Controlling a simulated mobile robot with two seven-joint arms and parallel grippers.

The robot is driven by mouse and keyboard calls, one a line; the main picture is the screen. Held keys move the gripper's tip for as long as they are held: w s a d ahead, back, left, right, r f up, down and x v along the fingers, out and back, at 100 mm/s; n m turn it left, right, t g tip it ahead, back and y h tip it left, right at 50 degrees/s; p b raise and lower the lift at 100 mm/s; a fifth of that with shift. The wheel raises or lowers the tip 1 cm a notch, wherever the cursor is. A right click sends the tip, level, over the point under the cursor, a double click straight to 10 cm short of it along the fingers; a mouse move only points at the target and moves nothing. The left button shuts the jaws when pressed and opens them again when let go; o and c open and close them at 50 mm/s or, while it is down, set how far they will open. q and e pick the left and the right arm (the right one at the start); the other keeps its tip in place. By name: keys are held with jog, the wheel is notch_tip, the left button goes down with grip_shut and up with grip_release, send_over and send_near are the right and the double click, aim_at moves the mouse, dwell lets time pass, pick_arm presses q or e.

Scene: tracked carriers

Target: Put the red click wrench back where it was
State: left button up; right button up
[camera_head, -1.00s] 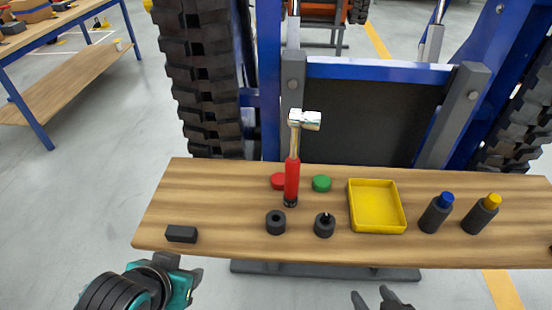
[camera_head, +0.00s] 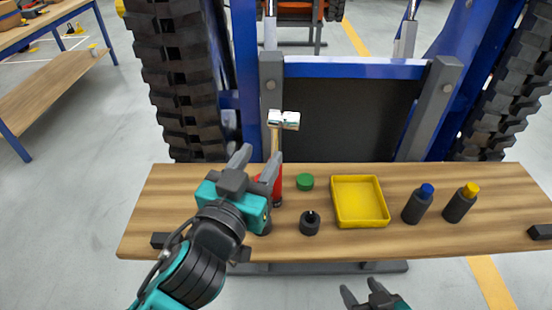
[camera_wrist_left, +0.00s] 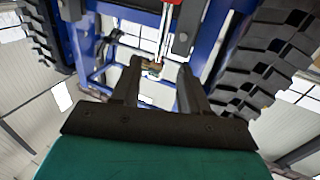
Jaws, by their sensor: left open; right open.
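The red click wrench (camera_head: 278,189) stands upright on the wooden bench, red handle down and silver head up. My left gripper (camera_head: 257,160) is open, just left of and in front of the wrench, partly covering its handle. In the left wrist view the wrench's shaft (camera_wrist_left: 164,30) appears upside down beyond the open fingers (camera_wrist_left: 160,68). I cannot tell whether a finger touches it. My right gripper (camera_head: 361,289) is open and empty, low in front of the bench.
A black socket (camera_head: 310,224), a green disc (camera_head: 305,182), a yellow tray (camera_head: 359,222) and two dark bottles with blue (camera_head: 417,207) and yellow (camera_head: 460,206) caps stand to the right. A black block (camera_head: 540,232) lies at the right end. My left arm hides some bench items.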

aim_at(273, 135)
pick_arm(q)
jog(key=x, duration=0.9)
jog(key=shift+w+d+p, duration=0.15)
jog(key=shift+w+p, duration=0.1)
jog(key=shift+p, duration=0.1)
jog(key=shift+c, duration=0.3)
grip_shut()
dwell(0.8)
